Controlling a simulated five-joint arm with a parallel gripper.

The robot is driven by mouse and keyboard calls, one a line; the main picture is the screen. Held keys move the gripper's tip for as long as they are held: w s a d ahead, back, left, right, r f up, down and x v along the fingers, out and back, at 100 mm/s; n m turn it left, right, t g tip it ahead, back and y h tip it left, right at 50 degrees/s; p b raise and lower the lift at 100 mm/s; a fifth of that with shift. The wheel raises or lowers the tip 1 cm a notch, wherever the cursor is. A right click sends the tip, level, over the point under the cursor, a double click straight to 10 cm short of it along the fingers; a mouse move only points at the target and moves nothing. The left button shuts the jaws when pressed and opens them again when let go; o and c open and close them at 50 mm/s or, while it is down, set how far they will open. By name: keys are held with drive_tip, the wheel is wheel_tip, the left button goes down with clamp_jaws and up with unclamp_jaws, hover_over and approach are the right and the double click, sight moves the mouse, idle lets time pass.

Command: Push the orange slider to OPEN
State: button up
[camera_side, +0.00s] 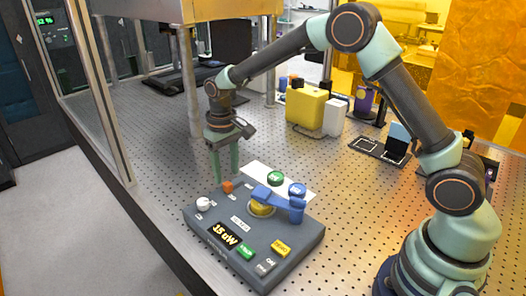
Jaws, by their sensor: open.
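The orange slider (228,187) is a small block near the back left of the grey control box (297,252). Small labels lie beside it, too small to read. My gripper (224,177) points down with its two green fingers apart. It is empty and its fingertips are just above and behind the slider in the picture. I cannot tell whether a fingertip touches the slider.
The box also carries a white knob (203,204), a lit display (224,236), green (247,251) and yellow (281,247) buttons, and a blue arm (278,198) over a gold disc (262,210). A metal post (189,85) stands behind my gripper.

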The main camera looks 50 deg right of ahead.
sight(227, 183)
drive_tip(key=shift+f, duration=1.95)
clamp_jaws()
drive_tip(key=shift+r, duration=0.1)
